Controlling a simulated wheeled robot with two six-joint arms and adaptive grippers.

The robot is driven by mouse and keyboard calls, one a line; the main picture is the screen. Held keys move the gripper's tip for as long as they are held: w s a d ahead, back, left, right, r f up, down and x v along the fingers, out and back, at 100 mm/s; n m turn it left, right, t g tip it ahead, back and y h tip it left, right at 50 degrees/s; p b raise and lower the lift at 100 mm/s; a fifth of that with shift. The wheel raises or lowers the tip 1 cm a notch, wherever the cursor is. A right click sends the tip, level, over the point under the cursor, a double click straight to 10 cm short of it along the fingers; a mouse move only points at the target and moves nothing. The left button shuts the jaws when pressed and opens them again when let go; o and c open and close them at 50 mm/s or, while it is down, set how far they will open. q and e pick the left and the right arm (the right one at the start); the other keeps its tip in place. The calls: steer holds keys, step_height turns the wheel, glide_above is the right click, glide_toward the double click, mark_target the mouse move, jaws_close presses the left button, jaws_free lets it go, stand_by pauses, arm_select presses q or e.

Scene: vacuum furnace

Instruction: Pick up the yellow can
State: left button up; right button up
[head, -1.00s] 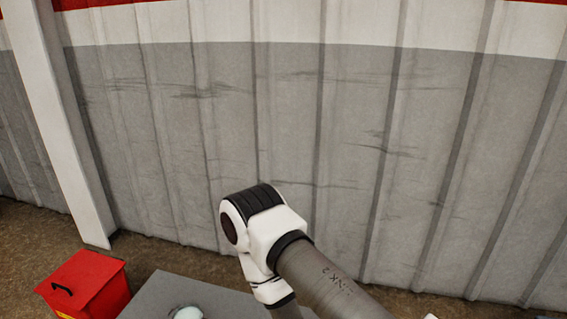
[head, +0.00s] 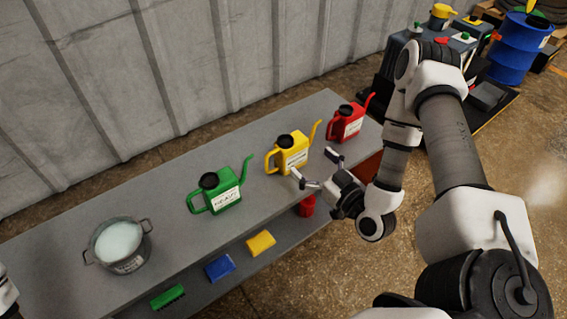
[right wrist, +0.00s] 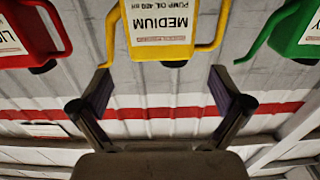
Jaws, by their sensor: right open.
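The yellow can (head: 292,157), with a black cap, a handle on the left and a spout on the right, stands upright on the grey bench (head: 160,230) between a green can (head: 222,190) and a red can (head: 347,122). My right gripper (head: 316,167) is open and empty at the bench's front edge, just in front of the yellow can. In the right wrist view the picture is upside down; the yellow can (right wrist: 160,28), labelled MEDIUM, is at top centre, beyond and between the spread fingertips (right wrist: 160,85), apart from them. My left gripper is not in view.
A metal pot (head: 118,245) of pale liquid stands at the bench's left. The lower shelf holds a green brush (head: 167,297), a blue block (head: 220,268) and a yellow block (head: 261,243). A blue drum (head: 518,50) stands far right. A corrugated wall is behind.

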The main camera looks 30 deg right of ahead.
mark_target(297, 149)
steer(key=w+b, duration=0.1)
steer(key=w, duration=0.1)
steer(key=w+b, duration=0.1)
steer(key=w, duration=0.3)
steer(key=shift+w+a+r+b, duration=0.1)
steer(key=shift+a+b, duration=0.3)
steer(key=shift+w+r, duration=0.1)
steer(key=shift+w, duration=0.2)
steer(key=c, duration=1.1)
